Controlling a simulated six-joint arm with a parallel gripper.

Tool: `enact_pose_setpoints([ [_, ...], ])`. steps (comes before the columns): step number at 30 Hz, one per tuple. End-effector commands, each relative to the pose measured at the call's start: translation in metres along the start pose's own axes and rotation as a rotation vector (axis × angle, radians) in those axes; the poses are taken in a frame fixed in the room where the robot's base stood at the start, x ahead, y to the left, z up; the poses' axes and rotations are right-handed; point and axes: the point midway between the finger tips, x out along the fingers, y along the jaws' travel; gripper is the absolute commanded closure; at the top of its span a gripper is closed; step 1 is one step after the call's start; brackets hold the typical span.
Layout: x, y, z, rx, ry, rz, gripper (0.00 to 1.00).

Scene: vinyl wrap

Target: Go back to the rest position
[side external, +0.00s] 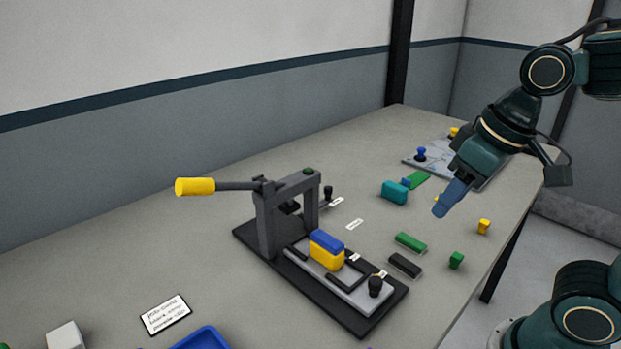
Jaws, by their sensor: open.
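My gripper (453,198) hangs from my dark green arm at the right, above the right part of the table. Its blue fingers point down to the left, and nothing shows between them. The fingers overlap in this view, so the gap is hard to see. They are apart from the press and from the blocks below. A black press (265,226) with a yellow-ended lever (195,187) stands at the middle of the table. A block, blue on top (327,242) and yellow below (325,258), sits on its grey sliding plate.
Green (410,242), black (405,265) and teal (395,192) blocks lie right of the press. A small yellow piece (484,226) stands near the right edge. A grey board (425,161) lies at the back. A blue tray (205,338) and a card (166,315) are at front left.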

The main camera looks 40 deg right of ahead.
Motion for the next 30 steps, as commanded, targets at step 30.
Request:
enact_pose_setpoints([
  [30, -0.009, 0.021, 0.030, -0.008, 0.156, 0.033, 0.55],
])
